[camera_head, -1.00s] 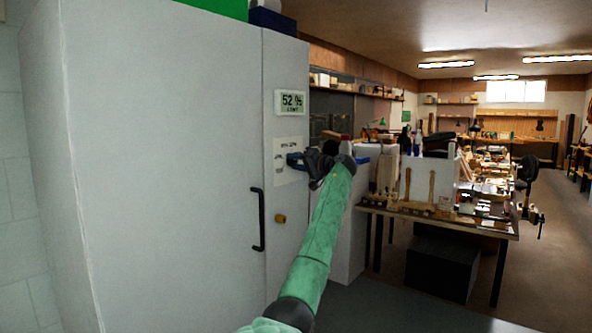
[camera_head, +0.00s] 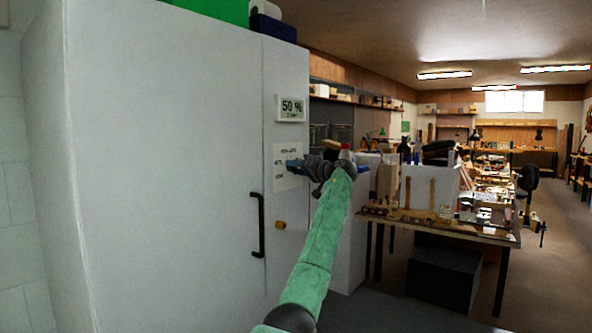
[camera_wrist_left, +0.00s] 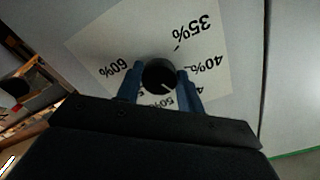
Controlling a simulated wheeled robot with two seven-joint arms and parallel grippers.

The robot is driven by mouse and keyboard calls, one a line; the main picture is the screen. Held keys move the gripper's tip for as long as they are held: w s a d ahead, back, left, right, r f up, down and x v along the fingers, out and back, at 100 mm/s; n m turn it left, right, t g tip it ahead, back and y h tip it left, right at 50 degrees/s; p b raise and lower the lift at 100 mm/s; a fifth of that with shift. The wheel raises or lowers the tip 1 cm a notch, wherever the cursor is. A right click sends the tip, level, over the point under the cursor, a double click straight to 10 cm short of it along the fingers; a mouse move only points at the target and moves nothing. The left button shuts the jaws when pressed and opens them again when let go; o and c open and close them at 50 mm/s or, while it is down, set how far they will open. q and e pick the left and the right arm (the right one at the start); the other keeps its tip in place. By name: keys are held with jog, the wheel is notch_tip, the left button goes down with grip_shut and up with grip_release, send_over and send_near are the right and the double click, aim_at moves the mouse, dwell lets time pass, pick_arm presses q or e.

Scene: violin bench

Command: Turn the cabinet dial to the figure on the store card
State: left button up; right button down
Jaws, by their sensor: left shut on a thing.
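The tall white cabinet (camera_head: 165,170) fills the left of the head view. Its small display (camera_head: 291,109) reads 50 %, with a smaller line I cannot read. Below it is the white scale plate (camera_head: 283,180) of the dial. In the left wrist view, the black dial (camera_wrist_left: 158,74) sits between the two blue fingers of my left gripper (camera_wrist_left: 160,80), which is shut on it. Its pale pointer mark faces the lower labels, near 50%. The labels 35%, 40% and 60% show; others are partly hidden by the fingers. I cannot pick out a store card. My right gripper is out of view.
A black bar handle (camera_head: 258,225) and a small brass-coloured knob (camera_head: 280,225) are on the cabinet front, below the dial. A cluttered workbench (camera_head: 440,228) stands to the right, with a dark box (camera_head: 443,280) under it. Open floor lies further right.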

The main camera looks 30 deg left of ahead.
pick_arm(q)
jog(key=o, duration=1)
jog(key=shift+f, duration=0.2)
jog(key=shift+r, duration=0.1)
jog(key=shift+d, duration=0.1)
jog(key=shift+d, duration=0.55)
jog(key=d, duration=0.4)
jog(key=d+b, duration=0.1)
jog(key=d, duration=0.1)
jog(key=shift+s+d, duration=0.25)
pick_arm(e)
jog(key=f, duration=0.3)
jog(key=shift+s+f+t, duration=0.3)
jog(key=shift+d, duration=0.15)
